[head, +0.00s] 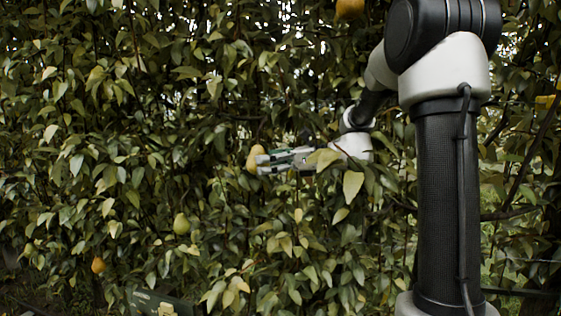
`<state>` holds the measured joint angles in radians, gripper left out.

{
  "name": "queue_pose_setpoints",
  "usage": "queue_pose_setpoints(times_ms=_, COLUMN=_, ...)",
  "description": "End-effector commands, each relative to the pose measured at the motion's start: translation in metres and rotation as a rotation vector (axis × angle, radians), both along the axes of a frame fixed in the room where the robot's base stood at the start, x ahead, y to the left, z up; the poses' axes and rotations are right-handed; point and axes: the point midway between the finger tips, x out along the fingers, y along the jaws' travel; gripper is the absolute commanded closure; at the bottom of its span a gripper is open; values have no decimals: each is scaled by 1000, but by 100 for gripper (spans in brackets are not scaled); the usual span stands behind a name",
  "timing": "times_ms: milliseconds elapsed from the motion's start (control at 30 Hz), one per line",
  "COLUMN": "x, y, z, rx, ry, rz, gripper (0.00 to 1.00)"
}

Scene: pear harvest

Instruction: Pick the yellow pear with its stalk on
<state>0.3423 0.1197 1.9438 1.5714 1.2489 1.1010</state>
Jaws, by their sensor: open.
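A yellow pear (253,159) hangs among the leaves near the middle of the head view. My gripper (261,162) points left from the arm, with its fingertips at the pear's right side. The fingers are open. The pear's right part is overlapped by the fingertips; I cannot tell whether they touch it or reach around it. The pear's stalk is hidden among the leaves. A few leaves overlap the gripper's wrist end.
A greener pear (181,224) hangs lower left, and an orange-yellow fruit (98,265) hangs further left and lower. Another orange-yellow fruit (350,8) hangs at the top. Dense foliage (110,110) fills the space around my gripper. Thin branches show at the right.

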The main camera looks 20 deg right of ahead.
Motion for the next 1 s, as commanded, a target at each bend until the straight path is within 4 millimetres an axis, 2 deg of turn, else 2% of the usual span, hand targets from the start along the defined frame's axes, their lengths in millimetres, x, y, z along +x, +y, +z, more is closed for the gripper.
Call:
queue_pose_setpoints(times_ms=33, x=4, y=8, z=-2, rx=1, ry=1, rz=4, gripper=16)
queue_pose_setpoints(times_ms=200, x=16, y=22, z=-4, rx=-1, ry=-1, rz=2, gripper=16)
queue_pose_setpoints(times_ms=567, x=20, y=27, z=-5, rx=-1, ry=-2, rz=0, gripper=16)
queue_pose_setpoints(times_ms=867, x=19, y=27, z=-5, rx=-1, ry=-1, rz=0, gripper=70)
queue_pose_setpoints(times_ms=1000, x=18, y=27, z=-4, rx=-1, ry=10, rz=1, gripper=71)
